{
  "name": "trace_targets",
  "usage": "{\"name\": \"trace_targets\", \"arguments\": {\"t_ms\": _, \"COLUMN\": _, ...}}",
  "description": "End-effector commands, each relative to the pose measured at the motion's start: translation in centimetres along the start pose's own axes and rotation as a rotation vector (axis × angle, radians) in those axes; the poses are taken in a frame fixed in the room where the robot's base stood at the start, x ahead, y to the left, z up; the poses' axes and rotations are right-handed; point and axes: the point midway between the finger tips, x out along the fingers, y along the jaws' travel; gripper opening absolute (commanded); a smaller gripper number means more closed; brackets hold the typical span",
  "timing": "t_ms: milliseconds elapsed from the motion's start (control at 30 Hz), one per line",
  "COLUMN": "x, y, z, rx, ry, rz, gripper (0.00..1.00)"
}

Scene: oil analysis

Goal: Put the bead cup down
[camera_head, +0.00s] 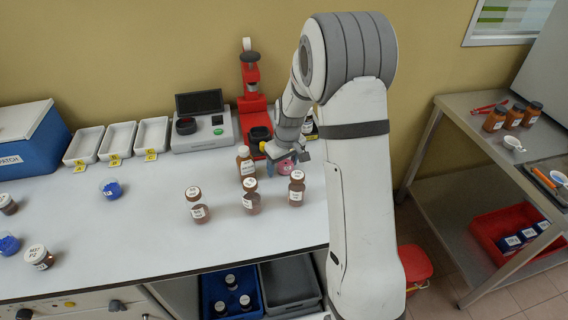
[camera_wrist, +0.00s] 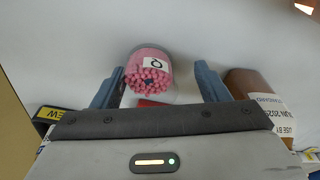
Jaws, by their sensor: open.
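The bead cup (camera_wrist: 150,75) is a small clear cup of pink beads with a white letter label. In the wrist view it stands on the pale bench top between the two blue-grey fingers of my gripper (camera_wrist: 158,88), with a visible gap on each side. My gripper is open around it. In the head view the pink cup (camera_head: 286,167) shows just beside my gripper (camera_head: 279,161), near the back of the bench, partly hidden by it.
Several brown labelled bottles stand close by, one (camera_head: 296,189) just in front of the cup. A brown bottle (camera_wrist: 246,88) is right beside my right finger. A red press (camera_head: 251,95) and a scale (camera_head: 203,132) stand behind. The bench's left middle is mostly clear.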

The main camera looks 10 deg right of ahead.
Motion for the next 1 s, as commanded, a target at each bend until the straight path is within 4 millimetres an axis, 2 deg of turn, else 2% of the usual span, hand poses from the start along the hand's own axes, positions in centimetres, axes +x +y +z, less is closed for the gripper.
{"name": "trace_targets", "arguments": {"t_ms": 167, "x": -2.1, "y": 0.1, "z": -0.1, "rx": 0.001, "ry": 0.005, "rz": 0.002, "gripper": 0.68}}
{"name": "trace_targets", "arguments": {"t_ms": 500, "x": -9.3, "y": 0.1, "z": -0.1, "rx": 0.001, "ry": 0.005, "rz": 0.003, "gripper": 0.68}}
{"name": "trace_targets", "arguments": {"t_ms": 767, "x": -12.2, "y": 0.1, "z": 0.1, "rx": 0.003, "ry": 0.003, "rz": 0.002, "gripper": 0.68}}
{"name": "trace_targets", "arguments": {"t_ms": 867, "x": -13.4, "y": -0.5, "z": 1.0, "rx": 0.019, "ry": 0.006, "rz": 0.006, "gripper": 0.68}}
{"name": "trace_targets", "arguments": {"t_ms": 1000, "x": -16.3, "y": -2.3, "z": 4.3, "rx": 0.074, "ry": 0.021, "rz": 0.021, "gripper": 0.68}}
